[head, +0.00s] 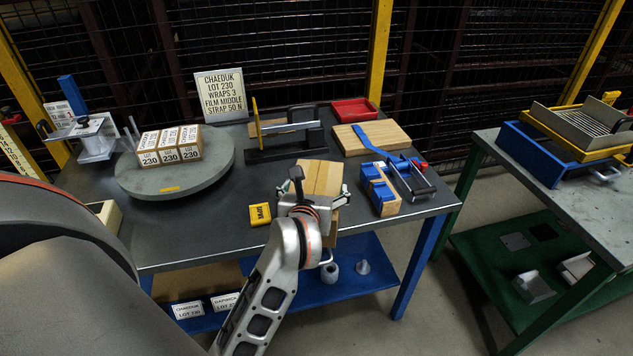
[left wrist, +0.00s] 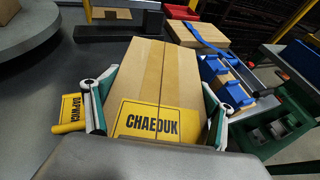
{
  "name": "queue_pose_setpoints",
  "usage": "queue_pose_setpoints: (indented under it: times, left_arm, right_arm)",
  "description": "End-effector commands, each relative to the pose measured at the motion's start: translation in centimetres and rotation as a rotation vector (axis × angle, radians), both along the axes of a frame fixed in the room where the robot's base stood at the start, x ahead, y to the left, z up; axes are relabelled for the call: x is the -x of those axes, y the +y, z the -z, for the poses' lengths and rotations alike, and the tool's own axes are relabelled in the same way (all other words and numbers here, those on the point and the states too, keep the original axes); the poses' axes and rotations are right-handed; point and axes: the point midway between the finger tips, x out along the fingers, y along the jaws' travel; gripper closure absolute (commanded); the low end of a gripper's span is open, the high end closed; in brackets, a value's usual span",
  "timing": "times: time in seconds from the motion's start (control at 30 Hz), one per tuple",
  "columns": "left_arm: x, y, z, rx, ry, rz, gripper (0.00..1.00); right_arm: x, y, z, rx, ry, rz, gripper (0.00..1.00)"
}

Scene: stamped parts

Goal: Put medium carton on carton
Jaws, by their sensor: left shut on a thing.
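A brown taped carton (head: 322,177) is between the fingers of my left gripper (head: 314,192) at the front middle of the table. In the left wrist view the carton (left wrist: 155,75) has a yellow CHAEDUK label facing the wrist. The left gripper (left wrist: 155,100) is shut on its two sides. Whether its base touches the table is hidden. Three cartons (head: 169,145) with white labels reading 230 stand side by side on a round grey turntable (head: 215,165) to the left, apart from my gripper. My right gripper is not in view.
A yellow label block (head: 260,214) lies left of the held carton. A strap tool on a black base (head: 285,150) stands behind. A wooden board (head: 390,137), red tray (head: 355,110) and blue-topped block (head: 379,190) are right. A sign (head: 220,95) stands behind the turntable.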

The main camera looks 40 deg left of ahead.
Motion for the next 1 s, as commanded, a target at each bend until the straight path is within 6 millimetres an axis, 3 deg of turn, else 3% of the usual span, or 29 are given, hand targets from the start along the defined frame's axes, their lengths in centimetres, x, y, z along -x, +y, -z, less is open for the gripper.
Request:
queue_pose_setpoints:
  times: [0.1, 0.37, 0.4, 0.47, 0.87, 1.0]
  left_arm:
    - [-0.1, 0.1, -0.8, -0.005, -0.014, -0.001, 0.73]
    - [-0.1, 0.1, -0.4, -0.006, -0.012, 0.000, 0.73]
    - [0.0, 0.0, 0.1, -0.001, -0.003, 0.000, 0.15]
    - [0.0, 0.0, 0.0, -0.001, -0.004, 0.000, 0.00]
    - [0.0, 0.0, -0.4, 0.000, -0.004, -0.001, 0.00]
    - [1.4, -0.7, -1.1, -0.001, -0.005, 0.001, 0.00]
  right_arm:
    - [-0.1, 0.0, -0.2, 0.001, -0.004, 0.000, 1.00]
    - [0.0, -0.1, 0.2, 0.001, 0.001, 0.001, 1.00]
    - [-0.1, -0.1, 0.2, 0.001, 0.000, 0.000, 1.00]
    - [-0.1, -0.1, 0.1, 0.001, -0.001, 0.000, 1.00]
    - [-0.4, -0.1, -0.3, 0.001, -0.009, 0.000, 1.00]
    - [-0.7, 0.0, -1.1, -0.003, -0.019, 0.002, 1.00]
